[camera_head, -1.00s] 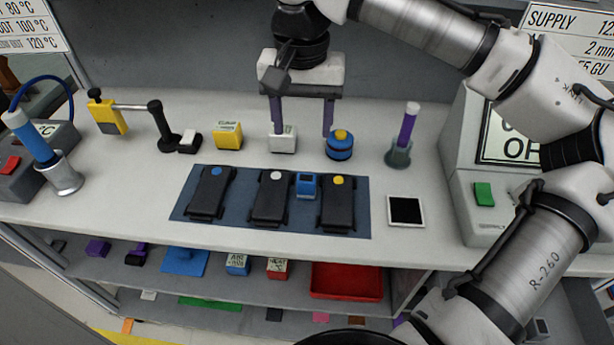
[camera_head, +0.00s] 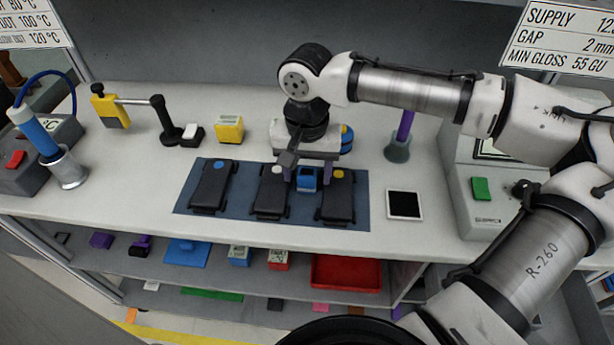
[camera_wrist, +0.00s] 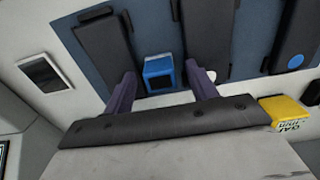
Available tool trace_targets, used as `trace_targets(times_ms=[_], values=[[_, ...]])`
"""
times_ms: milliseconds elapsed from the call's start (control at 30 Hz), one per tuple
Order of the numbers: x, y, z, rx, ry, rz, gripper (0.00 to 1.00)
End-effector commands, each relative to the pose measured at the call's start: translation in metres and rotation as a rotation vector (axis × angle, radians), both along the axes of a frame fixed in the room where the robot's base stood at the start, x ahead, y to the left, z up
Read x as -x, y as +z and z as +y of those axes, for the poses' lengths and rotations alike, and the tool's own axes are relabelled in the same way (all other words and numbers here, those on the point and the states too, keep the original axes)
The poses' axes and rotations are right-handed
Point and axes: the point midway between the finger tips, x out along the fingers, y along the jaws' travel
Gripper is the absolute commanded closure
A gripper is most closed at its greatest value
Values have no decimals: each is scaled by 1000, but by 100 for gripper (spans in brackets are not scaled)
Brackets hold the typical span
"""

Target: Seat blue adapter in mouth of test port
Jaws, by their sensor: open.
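A small blue block (camera_head: 306,181), which looks like the blue adapter, sits on the dark blue mat between the middle and right black modules. It shows in the wrist view (camera_wrist: 160,72) between my purple fingers, with white edging. My gripper (camera_head: 307,172) is open and points down at the block. One finger is on each side of it in the wrist view, with gaps showing. I cannot tell how far down the fingers reach. I cannot tell for certain which thing is the test port.
Black modules (camera_head: 212,186) lie close on both sides of the block. A yellow box (camera_head: 229,128), a grey holder with a purple rod (camera_head: 398,150), a white-framed black square (camera_head: 404,205) and a machine with a green button (camera_head: 481,189) stand around. The bench front is clear.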

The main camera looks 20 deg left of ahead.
Motion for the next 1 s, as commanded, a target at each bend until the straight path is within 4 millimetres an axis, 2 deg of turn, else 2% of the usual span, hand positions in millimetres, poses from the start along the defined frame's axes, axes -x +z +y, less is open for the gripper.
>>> trace_targets(times_ms=[267,367,600,700,1000], values=[[0,-5,0,-1,0,-2,43],[0,-5,0,-1,0,-2,53],[0,-5,0,-1,0,-2,85],[0,-5,0,-2,0,-2,94],[0,0,0,-2,-1,-2,95]])
